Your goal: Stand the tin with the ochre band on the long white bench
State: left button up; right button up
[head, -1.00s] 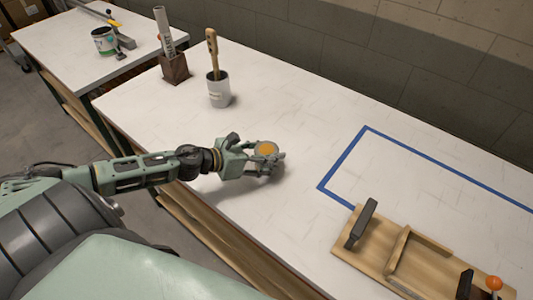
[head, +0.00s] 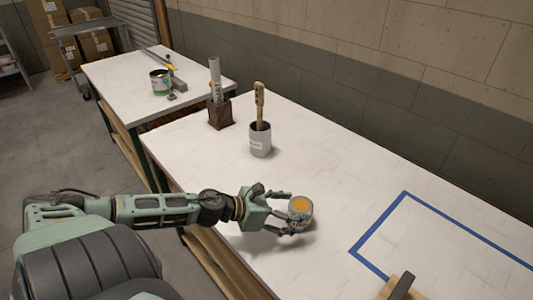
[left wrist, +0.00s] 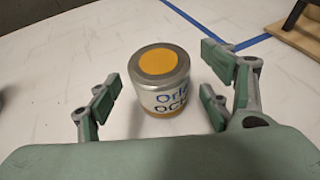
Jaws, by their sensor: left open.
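The tin (head: 301,209) has a grey rim, an ochre lid disc and a pale label. In the left wrist view the tin (left wrist: 158,78) shows blue lettering and an ochre band low on its side. It appears upright on the long white bench (head: 330,160), near its front edge. My left gripper (head: 284,212) is open beside the tin. In the left wrist view its fingers (left wrist: 160,98) are spread on either side, with visible gaps to the tin. The tin's base is partly hidden by my gripper. My right gripper is not in view.
A grey pot with a brush (head: 260,140) and a dark holder with a rolled paper (head: 220,113) stand farther back. A blue tape outline (head: 378,222) lies to the right, near a wooden fixture (head: 403,288). Another table (head: 130,90) holds an open can (head: 160,82).

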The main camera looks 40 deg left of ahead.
pick_arm(q)
jog(key=v, duration=0.9)
jog(key=shift+p, duration=0.45)
